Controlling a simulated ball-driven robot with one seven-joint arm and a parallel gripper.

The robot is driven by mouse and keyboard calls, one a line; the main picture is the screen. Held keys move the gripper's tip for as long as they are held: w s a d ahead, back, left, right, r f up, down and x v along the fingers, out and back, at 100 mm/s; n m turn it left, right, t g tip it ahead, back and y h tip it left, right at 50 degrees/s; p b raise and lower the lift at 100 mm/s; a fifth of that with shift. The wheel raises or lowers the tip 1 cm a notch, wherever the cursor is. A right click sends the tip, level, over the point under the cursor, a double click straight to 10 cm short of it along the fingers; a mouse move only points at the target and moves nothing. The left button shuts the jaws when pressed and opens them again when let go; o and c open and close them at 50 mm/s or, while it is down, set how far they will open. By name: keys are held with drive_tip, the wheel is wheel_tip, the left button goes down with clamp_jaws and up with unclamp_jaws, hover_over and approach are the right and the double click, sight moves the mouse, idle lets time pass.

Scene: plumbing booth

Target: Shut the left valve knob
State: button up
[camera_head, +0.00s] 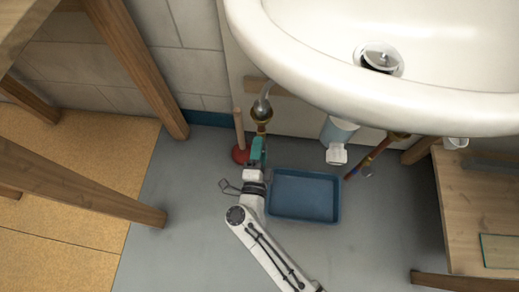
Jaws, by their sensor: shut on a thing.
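The left valve (261,127) is on the brass and red pipe under the left side of the sink, close to the wall. My gripper (258,147), with teal fingers, reaches up to it from below. It is shut at the valve, on the left valve knob. The fingers hide most of the knob, so its angle cannot be read.
A blue tray (304,218) lies on the floor right of my arm. A red plunger (239,153) stands just left of my gripper. The white sink (300,64) overhangs the pipes. A white drain trap (337,153) and a right-hand pipe (376,152) are farther right.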

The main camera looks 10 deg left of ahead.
drive_tip(key=m+b, duration=0.2)
drive_tip(key=m, duration=0.3)
drive_tip(key=shift+d+f+m, duration=0.1)
drive_tip(key=shift+d+m, duration=0.05)
drive_tip(key=shift+m, duration=0.25)
idle(0.4)
drive_tip(key=o, duration=1)
drive_tip(key=shift+o, duration=0.2)
drive_tip(key=s+p, duration=0.3)
drive_tip(key=s, duration=0.7)
drive_tip(key=shift+s+a, duration=0.2)
drive_tip(key=shift+s, duration=0.2)
